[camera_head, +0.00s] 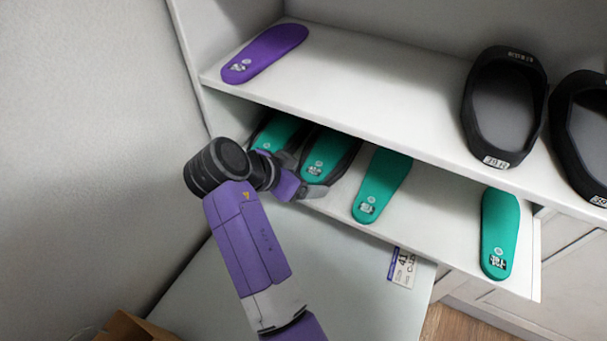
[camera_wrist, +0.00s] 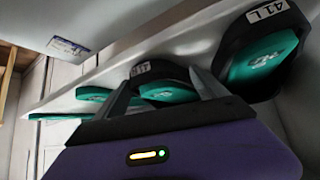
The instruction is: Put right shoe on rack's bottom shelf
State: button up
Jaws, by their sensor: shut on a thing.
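The right shoe, a black shoe shell (camera_head: 346,163) with a teal insole in it, is on the bottom shelf (camera_head: 425,198) at its left part. In the wrist view its black heel (camera_wrist: 158,70) bears a white label that seems to read 41R. My gripper (camera_head: 302,178) is shut on this heel end, with one finger on each side in the wrist view (camera_wrist: 163,88). A second black shoe (camera_wrist: 232,50) labelled 41 L, also with a teal insole, stands beside it; it shows in the head view (camera_head: 262,128), partly hidden by my gripper.
Two loose teal insoles (camera_head: 382,185) (camera_head: 500,235) lie on the bottom shelf to the right. The upper shelf (camera_head: 390,80) overhangs, holding a purple insole (camera_head: 264,52) and two empty black shells (camera_head: 505,105) (camera_head: 585,135). A pale surface (camera_head: 330,285) lies below; a wall stands left.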

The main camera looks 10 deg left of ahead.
jog(key=o, duration=1.5)
jog(key=shift+f, duration=0.1)
jog(key=shift+o, duration=0.2)
jog(key=b+v, duration=0.3)
jog(key=v, duration=0.9)
